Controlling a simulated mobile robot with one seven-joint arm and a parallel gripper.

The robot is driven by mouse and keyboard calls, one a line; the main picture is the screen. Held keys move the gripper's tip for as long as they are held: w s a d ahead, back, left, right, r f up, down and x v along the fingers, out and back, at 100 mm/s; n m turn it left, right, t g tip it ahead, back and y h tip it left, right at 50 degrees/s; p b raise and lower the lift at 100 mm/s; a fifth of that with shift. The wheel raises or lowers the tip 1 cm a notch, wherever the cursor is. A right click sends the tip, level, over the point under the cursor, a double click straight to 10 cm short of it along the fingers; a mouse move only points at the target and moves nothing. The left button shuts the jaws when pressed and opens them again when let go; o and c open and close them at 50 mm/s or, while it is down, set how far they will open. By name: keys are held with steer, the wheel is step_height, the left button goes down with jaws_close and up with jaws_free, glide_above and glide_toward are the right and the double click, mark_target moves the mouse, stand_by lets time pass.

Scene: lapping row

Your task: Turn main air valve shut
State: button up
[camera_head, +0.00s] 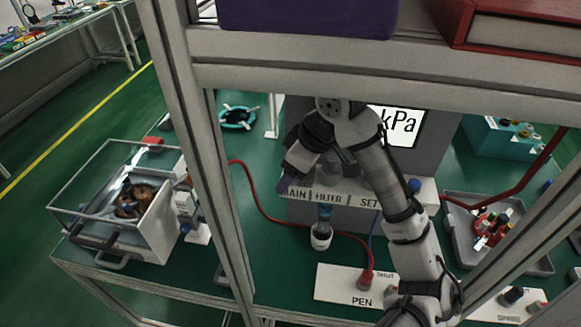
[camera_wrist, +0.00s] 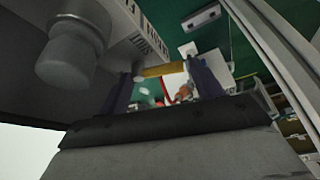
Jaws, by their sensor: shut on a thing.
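The air panel (camera_head: 330,196) carries the labels MAIN, FILTER and SET on a pale strip below a grey box. My gripper (camera_head: 285,183) is at its left end, by the MAIN label; my arm's wrist hides the valve body there. In the wrist view, my gripper (camera_wrist: 165,78) has its two dark fingers on either side of a yellow bar (camera_wrist: 158,71), which looks like the main valve's handle. The fingers are shut on it. The bar lies crosswise between them.
A grey box with a kPa display (camera_head: 401,124) stands behind my arm. A red hose (camera_head: 262,205) runs to the PEN plate (camera_head: 345,286). A clear-walled box (camera_head: 110,215) stands left, a grey tray (camera_head: 463,255) right. Frame posts and a shelf are close in front.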

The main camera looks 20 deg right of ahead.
steer(key=shift+s+d+n+g+y, duration=0.1)
steer(key=shift+n+g+y, duration=0.1)
steer(key=shift+n, duration=0.35)
steer(key=shift+d+n+g+y, duration=0.1)
steer(key=shift+n+y, duration=0.1)
steer(key=shift+n, duration=0.35)
steer(key=o, duration=1)
